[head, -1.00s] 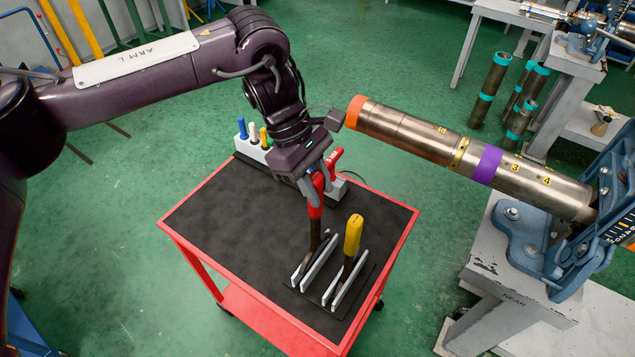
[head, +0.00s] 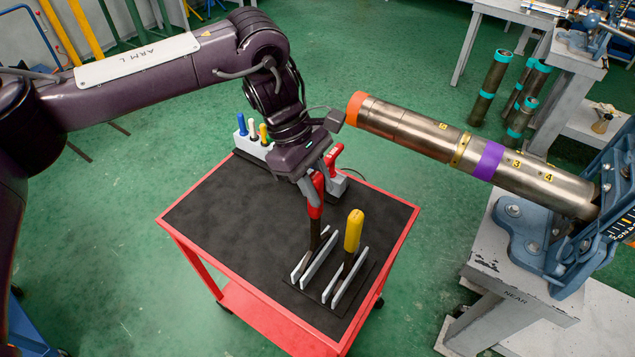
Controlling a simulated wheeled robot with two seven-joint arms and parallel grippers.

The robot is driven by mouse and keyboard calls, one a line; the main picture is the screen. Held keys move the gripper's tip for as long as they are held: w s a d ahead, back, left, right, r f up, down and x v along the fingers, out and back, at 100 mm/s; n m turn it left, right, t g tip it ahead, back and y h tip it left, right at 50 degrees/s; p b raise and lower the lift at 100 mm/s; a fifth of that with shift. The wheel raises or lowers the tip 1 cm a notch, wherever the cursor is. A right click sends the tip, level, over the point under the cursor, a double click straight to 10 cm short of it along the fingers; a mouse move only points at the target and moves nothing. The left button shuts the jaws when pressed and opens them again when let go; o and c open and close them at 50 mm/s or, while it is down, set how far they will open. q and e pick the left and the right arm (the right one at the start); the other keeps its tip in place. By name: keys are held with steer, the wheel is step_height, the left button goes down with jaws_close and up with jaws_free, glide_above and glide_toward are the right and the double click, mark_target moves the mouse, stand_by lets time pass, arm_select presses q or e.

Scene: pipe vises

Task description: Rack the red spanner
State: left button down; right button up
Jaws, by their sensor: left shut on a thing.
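The red spanner (head: 316,208) stands nearly upright, red handle up. My left gripper (head: 314,190) is shut on its red handle from above. The dark lower end of the spanner is down between the pale plates of the left slot of the rack (head: 301,271); whether it touches the bottom is hidden. A yellow-handled spanner (head: 353,231) stands in the right slot beside it. My right gripper does not show.
The rack stands on the black top of a red cart (head: 230,220). Behind my gripper are another red-handled tool (head: 334,154) and a grey holder (head: 250,144) with coloured handles. A steel pipe (head: 405,128) in a blue vise (head: 560,245) juts in from the right.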

mark_target(321, 209)
arm_select(q)
steer(key=shift+f+b, duration=1.6)
steer(key=shift+f, duration=0.55)
stand_by(1.8)
steer(key=c, duration=1.1)
jaws_free()
steer(key=shift+o, duration=0.2)
steer(key=shift+w+a+r, duration=0.15)
steer(key=shift+r, duration=0.15)
steer(key=b+v, duration=0.1)
steer(key=v, duration=0.6)
steer(key=shift+b, duration=0.35)
